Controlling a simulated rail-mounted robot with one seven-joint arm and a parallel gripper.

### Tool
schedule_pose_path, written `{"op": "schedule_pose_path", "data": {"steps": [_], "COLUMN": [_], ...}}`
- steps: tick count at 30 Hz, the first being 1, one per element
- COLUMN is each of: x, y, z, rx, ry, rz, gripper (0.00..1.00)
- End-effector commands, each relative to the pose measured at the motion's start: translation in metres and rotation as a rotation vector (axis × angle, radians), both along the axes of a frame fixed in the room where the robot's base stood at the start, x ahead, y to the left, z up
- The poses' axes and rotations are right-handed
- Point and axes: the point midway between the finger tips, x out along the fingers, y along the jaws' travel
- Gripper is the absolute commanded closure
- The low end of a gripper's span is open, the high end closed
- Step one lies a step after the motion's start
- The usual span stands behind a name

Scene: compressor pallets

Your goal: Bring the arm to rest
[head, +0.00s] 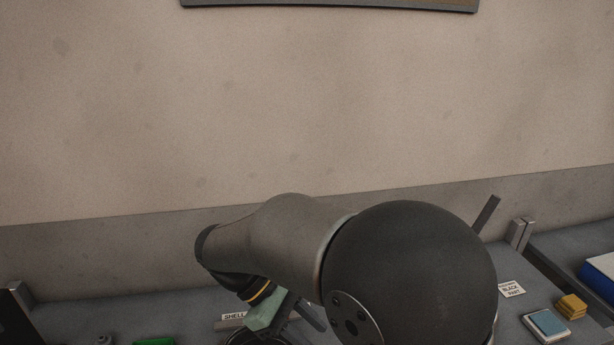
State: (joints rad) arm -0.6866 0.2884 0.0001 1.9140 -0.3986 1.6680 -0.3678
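My arm (290,232) fills the lower middle of the head view, with a large dark rounded joint (410,265) nearest the camera. It bends down on the left to a dark wrist with a yellow ring. Below the ring is a pale green piece (266,313), close over the bench in this view. What seems to be my gripper (278,316) is there, mostly hidden by the arm and the lower picture edge. I cannot make out its fingers or whether it holds anything.
A grey bench (80,318) runs along the wall. A "SHELL" label (233,317) and a green item (154,342) lie left of centre. On the right are a "BLACK PART" label (511,289), yellow blocks (571,306), a blue-topped block (547,323) and a blue-and-white box (602,269).

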Motion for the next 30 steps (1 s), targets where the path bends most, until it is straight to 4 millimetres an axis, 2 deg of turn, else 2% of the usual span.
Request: {"op": "schedule_pose_path", "data": {"steps": [1, 6, 9, 12, 18, 30], "x": [-0.005, -0.036, -0.056, -0.072, -0.086, -0.087], "y": [-0.024, -0.09, -0.115, -0.132, -0.147, -0.148], "z": [-0.002, -0.019, -0.031, -0.042, -0.055, -0.056], "rx": [0.064, 0.297, 0.41, 0.494, 0.575, 0.584], "ry": [-0.048, -0.278, -0.434, -0.578, -0.749, -0.771], "rz": [-0.089, -0.449, -0.669, -0.859, -1.07, -1.093], "gripper": [0.67, 0.67, 0.67, 0.67, 0.67, 0.67]}}
